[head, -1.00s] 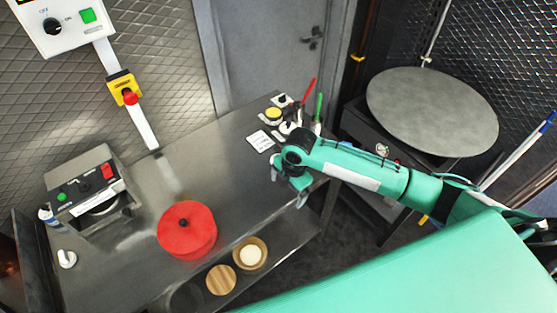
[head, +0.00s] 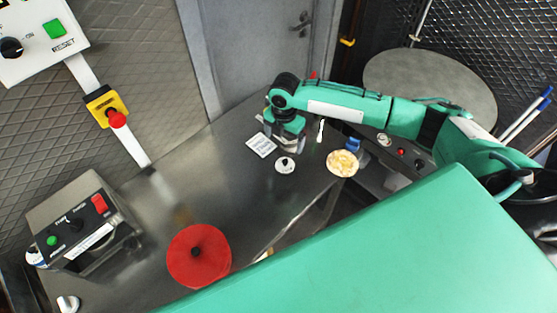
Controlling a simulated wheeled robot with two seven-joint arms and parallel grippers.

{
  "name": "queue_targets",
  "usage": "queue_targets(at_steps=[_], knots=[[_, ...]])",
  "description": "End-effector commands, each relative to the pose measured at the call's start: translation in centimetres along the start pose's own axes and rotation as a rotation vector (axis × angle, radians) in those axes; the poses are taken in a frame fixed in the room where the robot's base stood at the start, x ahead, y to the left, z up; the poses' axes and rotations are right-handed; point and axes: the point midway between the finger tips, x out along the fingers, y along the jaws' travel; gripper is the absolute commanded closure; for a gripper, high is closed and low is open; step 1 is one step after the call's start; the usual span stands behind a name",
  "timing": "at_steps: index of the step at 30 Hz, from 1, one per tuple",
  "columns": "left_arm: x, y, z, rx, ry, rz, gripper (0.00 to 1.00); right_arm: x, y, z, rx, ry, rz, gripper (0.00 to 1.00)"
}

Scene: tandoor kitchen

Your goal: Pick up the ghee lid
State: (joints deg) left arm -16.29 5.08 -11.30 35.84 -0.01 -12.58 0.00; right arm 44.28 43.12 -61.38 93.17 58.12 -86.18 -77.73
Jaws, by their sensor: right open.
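A small white round lid with a black knob (head: 285,165), which looks like the ghee lid, lies on the steel counter (head: 200,165) near its right end. My right gripper (head: 287,148) is open and points down just behind the lid in the picture, with its fingers close to it. I cannot tell whether they touch it. A round container with a pale yellow top (head: 342,163) shows to the right of the lid, beside the counter's edge. My left gripper is not in view.
A white printed card (head: 261,145) lies left of the gripper. A control box (head: 82,225) is at the left. A large round grey plate (head: 430,85) is at the back right.

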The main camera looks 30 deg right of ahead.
Motion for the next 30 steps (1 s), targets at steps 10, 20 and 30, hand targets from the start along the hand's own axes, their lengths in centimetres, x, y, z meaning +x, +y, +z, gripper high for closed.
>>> queue_targets(at_steps=[10, 20, 30], knots=[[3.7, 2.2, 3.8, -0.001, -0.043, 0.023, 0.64, 5.0, 0.0, 0.0, 0.000, 0.000, -0.001, 0.07], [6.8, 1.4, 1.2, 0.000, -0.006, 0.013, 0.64, 8.2, 0.0, 0.0, 0.001, 0.000, 0.000, 0.07], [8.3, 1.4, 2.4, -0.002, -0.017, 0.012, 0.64, 9.5, 0.0, 0.1, 0.001, 0.000, -0.001, 0.07]])
